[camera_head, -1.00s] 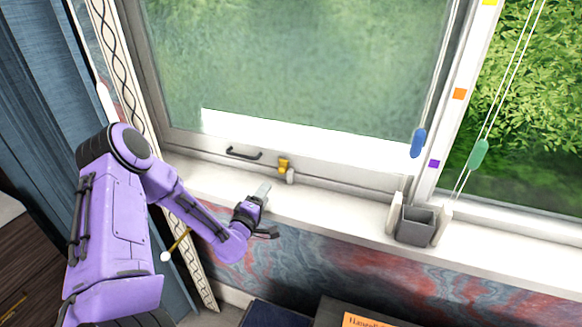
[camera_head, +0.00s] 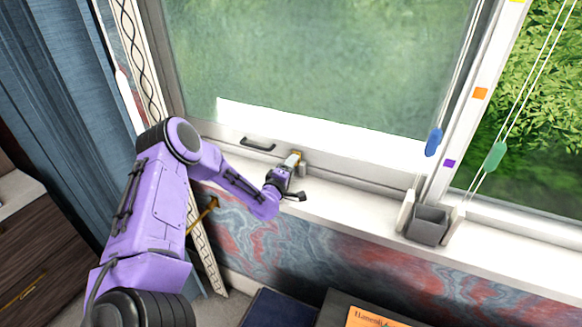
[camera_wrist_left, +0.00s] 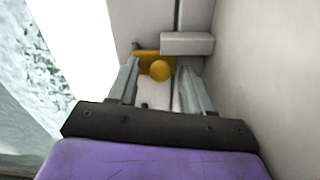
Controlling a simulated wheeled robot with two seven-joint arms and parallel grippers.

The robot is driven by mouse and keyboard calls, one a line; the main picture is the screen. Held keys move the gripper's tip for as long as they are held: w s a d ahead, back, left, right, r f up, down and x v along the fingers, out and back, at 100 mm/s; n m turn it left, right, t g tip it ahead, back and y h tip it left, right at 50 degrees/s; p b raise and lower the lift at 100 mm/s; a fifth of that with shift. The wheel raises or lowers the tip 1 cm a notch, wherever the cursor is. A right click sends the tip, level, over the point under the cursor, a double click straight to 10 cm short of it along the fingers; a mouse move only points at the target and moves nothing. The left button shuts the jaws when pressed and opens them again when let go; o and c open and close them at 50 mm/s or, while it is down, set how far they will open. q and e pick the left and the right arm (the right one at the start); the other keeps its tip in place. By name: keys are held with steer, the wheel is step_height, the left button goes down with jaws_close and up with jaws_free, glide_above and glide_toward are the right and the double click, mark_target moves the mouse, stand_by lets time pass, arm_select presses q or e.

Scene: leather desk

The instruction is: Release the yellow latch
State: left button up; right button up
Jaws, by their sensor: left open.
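The yellow latch (camera_wrist_left: 158,66) sits on the lower rail of the white window frame. In the head view my left gripper (camera_head: 291,165) is at the sill and hides most of the latch (camera_head: 299,155). My right gripper is not in view.
A black handle (camera_head: 258,144) is on the rail left of the latch. A grey box (camera_head: 428,225) stands on the sill (camera_head: 350,205) to the right. Blue (camera_head: 433,141) and green (camera_head: 495,156) cord pulls hang at the right. A blue curtain (camera_head: 60,120) hangs at the left.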

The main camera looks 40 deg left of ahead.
mark_target(292, 151)
arm_select(q)
jaws_close()
steer(key=r+g+p, duration=0.1)
steer(key=p, duration=0.1)
steer(key=r+g+h+p, duration=0.1)
steer(key=p, duration=0.2)
steer(key=g+p, duration=0.2)
steer(key=shift+s+d+r+h, duration=0.1)
steer(key=shift+s+r+h, duration=0.2)
steer(key=shift+r, duration=0.1)
steer(key=shift+r+g+p, duration=0.15)
steer(key=shift+g+p, duration=0.35)
steer(key=shift+p, duration=0.05)
steer(key=shift+r+g+h, duration=0.3)
steer(key=shift+r+g, duration=0.05)
steer(key=shift+g, duration=0.55)
steer(key=r+g, duration=0.1)
steer(key=g, duration=0.1)
steer(key=g+h, duration=0.1)
steer(key=g, duration=0.1)
steer(key=w+r+g, duration=0.1)
steer(key=shift+r+g+h+p, duration=0.3)
steer(key=shift+g+h+p, duration=0.05)
steer(key=shift+g+h, duration=0.05)
steer(key=shift+w+a+r+g+h, duration=0.2)
steer(key=shift+r+g+h, duration=0.1)
steer(key=shift+g, duration=0.45)
steer(key=shift+w+a+r+g+h, duration=0.1)
steer(key=shift+w+r+g+h, duration=0.15)
steer(key=shift+g, duration=0.5)
